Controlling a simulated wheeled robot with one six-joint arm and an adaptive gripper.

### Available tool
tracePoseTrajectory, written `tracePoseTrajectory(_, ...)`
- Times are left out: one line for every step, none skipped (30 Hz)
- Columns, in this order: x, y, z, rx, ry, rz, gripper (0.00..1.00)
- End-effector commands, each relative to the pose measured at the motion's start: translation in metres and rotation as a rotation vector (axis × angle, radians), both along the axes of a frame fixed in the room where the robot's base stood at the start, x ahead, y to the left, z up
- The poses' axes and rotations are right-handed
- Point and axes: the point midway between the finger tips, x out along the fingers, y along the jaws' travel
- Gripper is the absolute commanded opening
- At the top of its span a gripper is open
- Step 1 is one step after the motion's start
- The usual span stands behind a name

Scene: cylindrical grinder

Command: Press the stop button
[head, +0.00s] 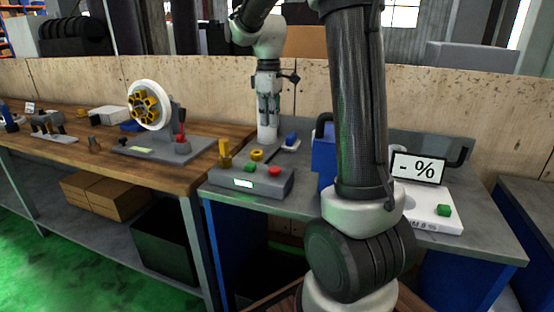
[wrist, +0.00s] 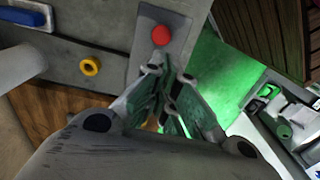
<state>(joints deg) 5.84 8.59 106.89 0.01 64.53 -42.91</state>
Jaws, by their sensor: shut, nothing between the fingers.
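The red stop button (head: 274,171) is a round cap on the right side of the grey control box (head: 288,184). In the wrist view the red button (wrist: 160,35) is just beyond my fingertips, with a visible gap in the picture. My gripper (wrist: 158,78) is shut and empty. In the head view my gripper (head: 268,118) hangs pointing down, above and behind the box. The wrist view does not show the green button.
A white scale (head: 430,212) stands at right. A wheel fixture (head: 150,105) stands on the wooden bench at left.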

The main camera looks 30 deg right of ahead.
Motion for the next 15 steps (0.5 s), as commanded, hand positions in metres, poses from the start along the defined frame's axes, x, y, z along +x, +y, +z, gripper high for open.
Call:
tracePoseTrajectory(-0.0002, 0.0000, 0.0003, 0.000, 0.000, 0.011, 0.00)
tracePoseTrajectory(-0.0004, 0.0000, 0.0003, 0.000, 0.000, 0.016, 0.00)
tracePoseTrajectory(-0.0004, 0.0000, 0.0003, 0.000, 0.000, 0.019, 0.00)
tracePoseTrajectory(-0.0004, -0.0001, 0.0002, 0.000, 0.000, 0.019, 0.00)
tracePoseTrajectory(-0.0005, 0.0000, 0.0002, 0.000, 0.000, 0.019, 0.00)
tracePoseTrajectory(-0.0005, 0.0000, 0.0002, 0.000, 0.000, 0.019, 0.00)
tracePoseTrajectory(-0.0005, 0.0000, 0.0002, 0.000, 0.000, 0.018, 0.00)
tracePoseTrajectory(-0.0006, 0.0000, 0.0002, 0.000, 0.000, 0.018, 0.00)
tracePoseTrajectory(-0.0006, 0.0000, 0.0002, 0.000, 0.000, 0.018, 0.00)
tracePoseTrajectory(-0.0006, 0.0000, 0.0000, 0.000, 0.000, 0.018, 0.00)
tracePoseTrajectory(-0.0007, 0.0001, -0.0004, 0.000, 0.000, 0.017, 0.00)
tracePoseTrajectory(-0.0008, 0.0000, -0.0017, -0.001, 0.001, 0.017, 0.00)
tracePoseTrajectory(-0.0009, 0.0001, -0.0034, 0.000, 0.001, 0.017, 0.00)
tracePoseTrajectory(-0.0011, 0.0001, -0.0056, 0.000, 0.003, 0.017, 0.00)
tracePoseTrajectory(-0.0011, 0.0002, -0.0096, 0.000, 0.003, 0.017, 0.00)
